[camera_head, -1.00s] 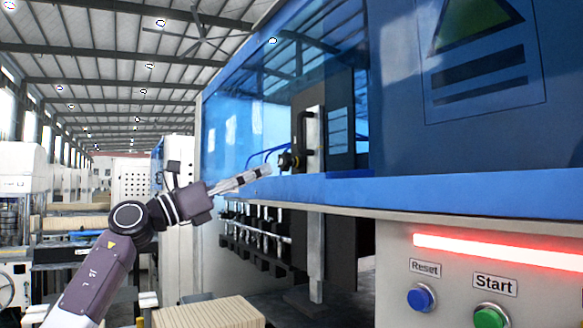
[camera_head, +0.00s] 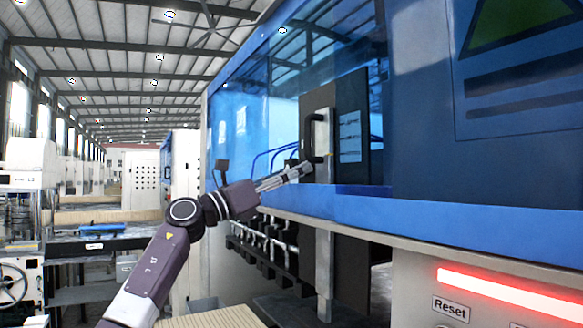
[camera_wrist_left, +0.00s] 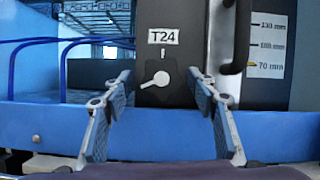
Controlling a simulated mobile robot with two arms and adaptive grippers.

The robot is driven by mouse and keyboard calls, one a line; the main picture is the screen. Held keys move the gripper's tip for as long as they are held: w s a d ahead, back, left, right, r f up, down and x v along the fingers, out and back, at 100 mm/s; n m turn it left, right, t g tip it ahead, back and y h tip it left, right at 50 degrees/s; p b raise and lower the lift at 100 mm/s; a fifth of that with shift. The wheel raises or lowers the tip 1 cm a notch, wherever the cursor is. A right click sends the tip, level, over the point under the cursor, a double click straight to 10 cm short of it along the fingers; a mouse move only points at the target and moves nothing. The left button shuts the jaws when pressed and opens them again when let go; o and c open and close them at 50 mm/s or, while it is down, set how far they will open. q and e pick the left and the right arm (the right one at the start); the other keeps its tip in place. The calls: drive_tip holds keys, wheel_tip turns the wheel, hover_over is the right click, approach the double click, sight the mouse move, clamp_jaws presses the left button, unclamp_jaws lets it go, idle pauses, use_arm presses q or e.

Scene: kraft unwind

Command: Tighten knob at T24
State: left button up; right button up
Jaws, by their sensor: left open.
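In the left wrist view a T24 label (camera_wrist_left: 163,36) sits on a dark upright panel. Below it is a knob (camera_wrist_left: 155,80) with a pale round hub and a short lever pointing to the lower left. My left gripper (camera_wrist_left: 161,95) is open, its two fingers on either side of the knob in the picture; contact with it cannot be seen. In the head view my left gripper (camera_head: 307,168) reaches to the dark panel (camera_head: 318,100) of the blue machine and hides the knob. My right gripper is not in view.
A black handle (camera_head: 308,138) stands just right of the knob, beside a scale label (camera_wrist_left: 266,45) with millimetre marks. A blue rail (camera_head: 420,205) runs below the panel. The Reset label (camera_head: 451,307) is on the front at lower right.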

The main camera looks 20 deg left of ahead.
use_arm(q)
drive_tip(key=shift+s+a+r, duration=0.1)
drive_tip(key=shift+s+r, duration=0.05)
drive_tip(key=shift+s, duration=0.15)
drive_tip(key=c, duration=1.2)
drive_tip(key=shift+r+p, duration=0.1)
drive_tip(key=shift+p, duration=0.2)
drive_tip(key=m+p, duration=0.1)
drive_tip(key=m, duration=0.1)
drive_tip(key=m+g+h+p, duration=0.1)
drive_tip(key=p, duration=0.1)
drive_tip(key=shift+w+r+m, duration=0.1)
drive_tip(key=shift+w+m, duration=0.1)
drive_tip(key=shift+m, duration=0.2)
drive_tip(key=shift+m+g+h+p, duration=0.5)
drive_tip(key=shift+m+p, duration=0.4)
drive_tip(key=shift+p, duration=0.05)
drive_tip(key=shift+f+m, duration=0.2)
drive_tip(key=shift+m, duration=0.1)
drive_tip(key=shift+g, duration=0.4)
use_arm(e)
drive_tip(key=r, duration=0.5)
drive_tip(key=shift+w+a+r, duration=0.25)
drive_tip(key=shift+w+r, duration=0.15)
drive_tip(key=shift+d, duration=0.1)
